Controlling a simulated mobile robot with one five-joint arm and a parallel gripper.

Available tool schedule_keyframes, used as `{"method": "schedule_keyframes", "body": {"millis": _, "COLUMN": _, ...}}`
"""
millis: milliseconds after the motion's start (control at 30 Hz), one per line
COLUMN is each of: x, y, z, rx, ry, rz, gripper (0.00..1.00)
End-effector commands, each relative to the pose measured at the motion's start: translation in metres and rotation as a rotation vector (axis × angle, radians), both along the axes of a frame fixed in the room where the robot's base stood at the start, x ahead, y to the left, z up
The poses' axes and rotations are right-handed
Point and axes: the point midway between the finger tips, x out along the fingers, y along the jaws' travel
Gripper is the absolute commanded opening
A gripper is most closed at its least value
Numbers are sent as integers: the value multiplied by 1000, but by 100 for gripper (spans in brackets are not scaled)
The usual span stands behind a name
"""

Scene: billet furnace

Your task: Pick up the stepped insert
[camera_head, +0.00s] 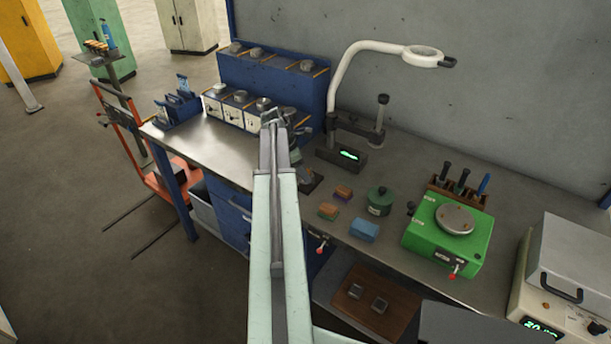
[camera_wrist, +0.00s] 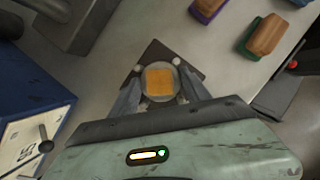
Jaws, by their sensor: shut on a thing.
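The stepped insert (camera_wrist: 159,81) appears to be the round grey piece with an orange square top in the middle of the wrist view. My gripper (camera_wrist: 160,90) is shut on it, with one finger on each side. Beneath it is a dark square plate (camera_wrist: 155,53) on the bench; I cannot tell whether the insert still touches the plate.
Two brushes with wooden tops (camera_head: 343,193) (camera_head: 328,212), a blue block (camera_head: 364,230) and a green round tin (camera_head: 380,201) lie to the right. White bins (camera_head: 232,111) stand behind left. A lamp base (camera_head: 355,130) and green machine (camera_head: 440,240) also stand on the bench.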

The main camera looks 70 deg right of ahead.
Motion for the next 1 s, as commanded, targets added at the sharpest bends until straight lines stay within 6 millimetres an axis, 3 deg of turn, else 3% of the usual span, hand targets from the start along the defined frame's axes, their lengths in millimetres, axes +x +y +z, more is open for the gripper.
{"method": "schedule_keyframes", "body": {"millis": 267, "x": -1, "y": 0, "z": 9, "rx": 0, "ry": 1, "rz": -1, "gripper": 0}}
{"method": "schedule_keyframes", "body": {"millis": 700, "x": -1, "y": 0, "z": 90, "rx": 0, "ry": 1, "rz": -1, "gripper": 0}}
{"method": "schedule_keyframes", "body": {"millis": 1000, "x": -2, "y": 0, "z": 106, "rx": 0, "ry": 0, "rz": 2, "gripper": 0}}
